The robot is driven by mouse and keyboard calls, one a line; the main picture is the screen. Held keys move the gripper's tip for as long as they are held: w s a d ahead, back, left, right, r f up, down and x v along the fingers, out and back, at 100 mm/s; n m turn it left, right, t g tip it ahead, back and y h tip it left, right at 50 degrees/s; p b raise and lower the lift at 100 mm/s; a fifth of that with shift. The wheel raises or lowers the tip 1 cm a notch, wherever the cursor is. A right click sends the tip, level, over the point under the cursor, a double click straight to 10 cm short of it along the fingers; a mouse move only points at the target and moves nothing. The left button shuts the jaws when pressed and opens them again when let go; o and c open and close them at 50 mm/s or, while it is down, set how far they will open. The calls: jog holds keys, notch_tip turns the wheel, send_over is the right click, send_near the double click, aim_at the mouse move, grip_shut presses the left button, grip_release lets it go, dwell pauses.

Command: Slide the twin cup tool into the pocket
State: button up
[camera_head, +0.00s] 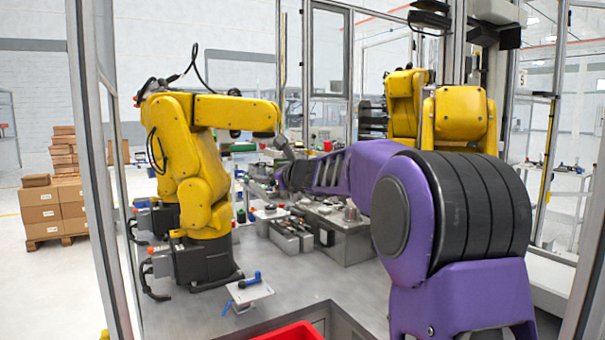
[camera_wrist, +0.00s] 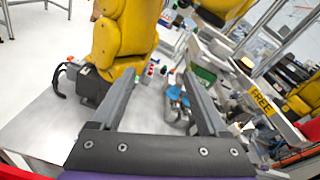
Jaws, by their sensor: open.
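My gripper (camera_wrist: 159,75) is open in the wrist view, with its two dark fingers wide apart and nothing held between them. Beyond and between the fingertips a blue piece (camera_wrist: 178,97) lies among grey fixtures; it is too small and blurred to name surely as the twin cup tool. In the head view my purple arm reaches to the workbench, and my gripper is small and unclear at its far end. A blue piece (camera_head: 250,280) lies on a small white plate (camera_head: 240,294) near the front. I cannot make out the pocket.
A yellow robot arm (camera_head: 195,140) stands close on the left of my gripper, on the grey table (camera_head: 200,318). Another yellow arm (camera_head: 458,118) stands at the back right. Grey metal blocks (camera_head: 290,238) crowd the bench. A red bin (camera_head: 292,332) is at the front edge.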

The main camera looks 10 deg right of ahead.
aim_at(283, 159)
jog(key=w+d+m+t, duration=0.1)
jog(key=d+m, duration=0.3)
jog(key=d, duration=0.3)
jog(key=p+x, duration=0.1)
jog(key=x, duration=0.1)
jog(key=p+x, duration=0.2)
jog(key=x, duration=0.1)
jog(key=p+x, duration=0.2)
jog(key=x, duration=0.1)
jog(key=shift+r, duration=0.35)
jog(key=shift+w+f, duration=0.25)
jog(key=shift+w, duration=0.3)
jog(key=shift+a, duration=0.1)
grip_shut()
jog(key=shift+r+p, duration=0.4)
jog(key=shift+r, duration=0.15)
jog(key=shift+s+f+b, duration=0.1)
jog(key=shift+s+b, duration=0.15)
jog(key=shift+b, duration=0.25)
dwell(1.0)
